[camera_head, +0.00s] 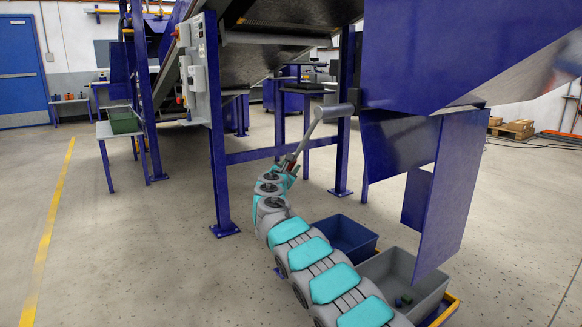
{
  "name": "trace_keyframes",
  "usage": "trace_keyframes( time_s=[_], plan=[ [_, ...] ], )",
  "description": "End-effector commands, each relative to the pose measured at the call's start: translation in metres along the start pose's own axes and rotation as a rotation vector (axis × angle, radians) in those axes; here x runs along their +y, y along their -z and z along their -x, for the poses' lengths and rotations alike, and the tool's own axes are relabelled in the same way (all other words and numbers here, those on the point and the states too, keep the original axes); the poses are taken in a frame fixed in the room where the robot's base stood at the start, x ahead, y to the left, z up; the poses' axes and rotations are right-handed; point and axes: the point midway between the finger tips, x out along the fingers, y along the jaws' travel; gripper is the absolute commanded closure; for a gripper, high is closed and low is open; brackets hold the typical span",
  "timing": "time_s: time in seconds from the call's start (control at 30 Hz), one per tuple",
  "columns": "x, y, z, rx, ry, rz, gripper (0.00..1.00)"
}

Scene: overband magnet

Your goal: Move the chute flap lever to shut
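The chute flap lever (307,133) is a grey bar that slopes down and left from a thick grey cylinder (333,113) beside the blue chute (430,55). A bit of red shows at the bar's lower end. My gripper (292,164) is at that lower end, touching or very close to it. The fingers are too small and too hidden by my arm to tell whether they are shut on it. Blue plates (452,195) hang below the chute mouth; I cannot tell which of them is the flap.
Below the chute stand a blue bin (345,234) and a grey bin (418,289) holding small dark and green pieces. A blue frame post (218,150) with a grey control box (196,75) stands left of my arm.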

Motion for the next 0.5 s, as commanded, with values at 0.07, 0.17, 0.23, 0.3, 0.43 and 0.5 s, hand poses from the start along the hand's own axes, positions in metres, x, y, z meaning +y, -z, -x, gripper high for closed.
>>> trace_keyframes(
  time_s=[0.07, 0.17, 0.23, 0.3, 0.43, 0.5],
  plan=[
    [-0.0001, 0.0, 0.0, 0.0, 0.0, 0.0, 0.69],
    [-0.0001, -0.0001, 0.0, 0.0, 0.0, 0.0, 0.8],
    [-0.0001, -0.0001, 0.0, 0.0, 0.0, 0.0, 0.88],
    [-0.0001, -0.0001, 0.0, 0.0, 0.0, 0.0, 0.96],
    [-0.0001, -0.0002, -0.0001, 0.0, 0.0, 0.0, 1.0],
    [-0.0001, -0.0002, -0.0001, 0.0, 0.0, 0.0, 1.0]
  ],
)
